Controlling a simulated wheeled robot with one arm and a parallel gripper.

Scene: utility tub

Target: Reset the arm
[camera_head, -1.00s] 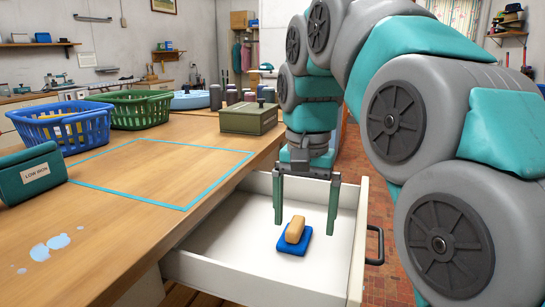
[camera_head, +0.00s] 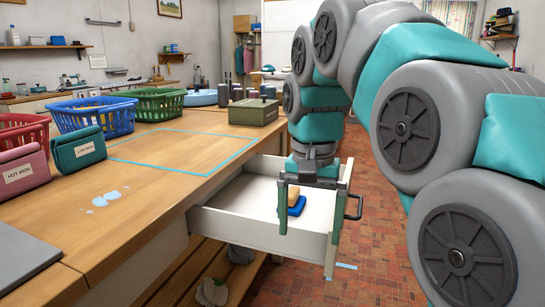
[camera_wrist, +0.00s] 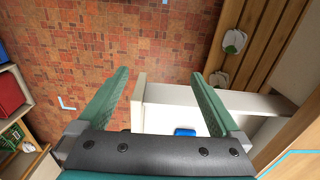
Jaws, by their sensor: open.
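My gripper (camera_head: 308,232) is open and empty, pointing down at the near side of the pulled-out white drawer (camera_head: 229,222). In the head view its fingers stand in front of the drawer and partly hide it. A bit of the blue pad (camera_wrist: 185,132) shows there.
The wooden counter holds a pink HOT IRON case (camera_head: 22,172), a teal case (camera_head: 78,150), blue (camera_head: 95,118) and green (camera_head: 157,103) baskets and an olive box (camera_head: 253,112). A taped area (camera_head: 190,150) is empty. Brick floor (camera_head: 385,255) lies open right of the drawer.

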